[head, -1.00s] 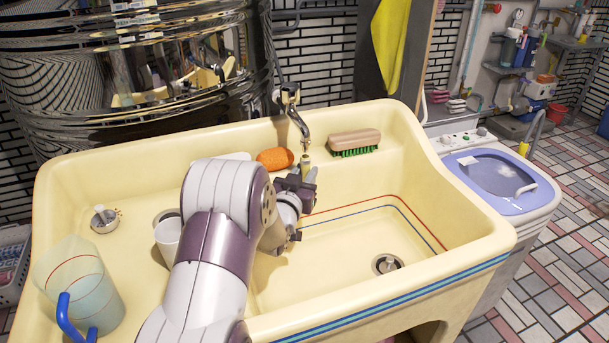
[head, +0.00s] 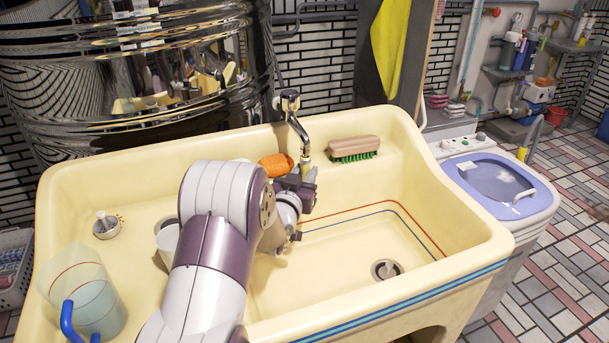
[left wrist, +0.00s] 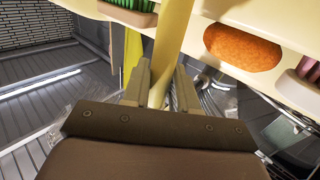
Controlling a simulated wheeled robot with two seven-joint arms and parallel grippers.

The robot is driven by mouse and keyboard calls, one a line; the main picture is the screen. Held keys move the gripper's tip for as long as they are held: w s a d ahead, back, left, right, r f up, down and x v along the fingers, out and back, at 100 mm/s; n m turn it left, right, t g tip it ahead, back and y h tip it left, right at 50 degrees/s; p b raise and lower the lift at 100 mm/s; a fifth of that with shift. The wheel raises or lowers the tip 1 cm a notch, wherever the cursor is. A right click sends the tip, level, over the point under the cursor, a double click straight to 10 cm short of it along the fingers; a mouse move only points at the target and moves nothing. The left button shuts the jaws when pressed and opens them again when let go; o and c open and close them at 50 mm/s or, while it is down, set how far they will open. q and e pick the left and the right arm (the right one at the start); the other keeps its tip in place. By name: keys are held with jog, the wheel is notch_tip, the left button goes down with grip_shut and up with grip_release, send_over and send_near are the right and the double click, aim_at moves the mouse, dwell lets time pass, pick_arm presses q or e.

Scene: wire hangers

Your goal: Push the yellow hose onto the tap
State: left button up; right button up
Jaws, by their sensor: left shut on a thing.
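The chrome tap (head: 290,103) stands at the back of the cream sink, with its spout bent down. The yellow hose (left wrist: 170,38) runs between the fingers of my left gripper (left wrist: 161,88) in the left wrist view. My left gripper is shut on it. In the head view the left gripper (head: 301,184) is just below the spout's lower end. A short pale piece of hose shows there, in line with the spout and touching or very close to it. I cannot tell whether the spout is inside the hose. My right gripper is not in view.
An orange sponge (head: 276,165) and a green-bristled brush (head: 353,149) lie on the sink's (head: 470,225) back ledge, either side of the spout. A clear jug (head: 88,292) with a blue handle and a white cup (head: 167,240) are at left. The right basin is empty.

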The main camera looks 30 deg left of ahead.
pick_arm(q)
jog(key=shift+r+p, duration=0.3)
jog(key=shift+r, duration=0.35)
jog(key=o, duration=1.1)
jog(key=shift+c, duration=0.2)
jog(key=shift+f, duration=0.1)
jog(key=s+d+p, duration=0.1)
jog(key=s+d, duration=0.1)
jog(key=s, duration=0.7)
jog(key=s+d, duration=0.1)
jog(key=s, duration=0.9)
jog(key=shift+s+d+p, duration=0.15)
jog(key=shift+d+p, duration=0.2)
